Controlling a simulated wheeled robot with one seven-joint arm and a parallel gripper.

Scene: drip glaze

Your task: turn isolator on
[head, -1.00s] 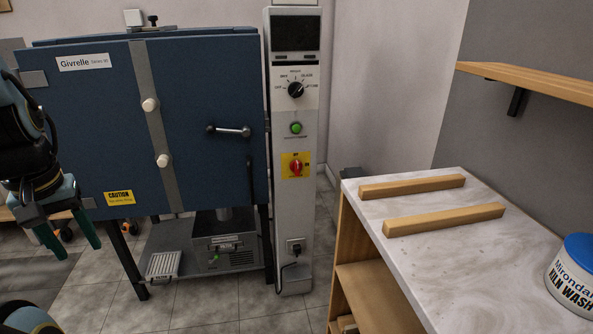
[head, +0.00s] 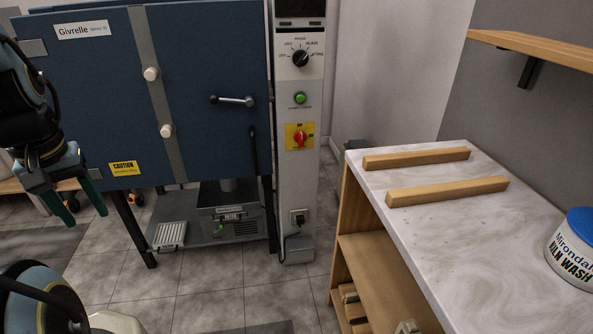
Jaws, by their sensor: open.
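The isolator is a red rotary switch (head: 299,137) on a yellow plate (head: 291,130), low on the grey control column (head: 301,185) right of the blue kiln. Its knob looks roughly upright; the lettering on the plate is too small to read surely. My gripper (head: 87,214) is at the far left, in front of the kiln's lower left part. Its green-tipped fingers point down, spread apart with nothing between them. It is well to the left of the switch and touches nothing I can see.
Above the switch are a green button (head: 300,98) and a black dial (head: 300,58). The kiln door handle (head: 234,100) juts out left of the column. A marble-topped bench (head: 470,225) with two wooden bars stands at right, under a wooden shelf (head: 540,52). Tiled floor before the column is open.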

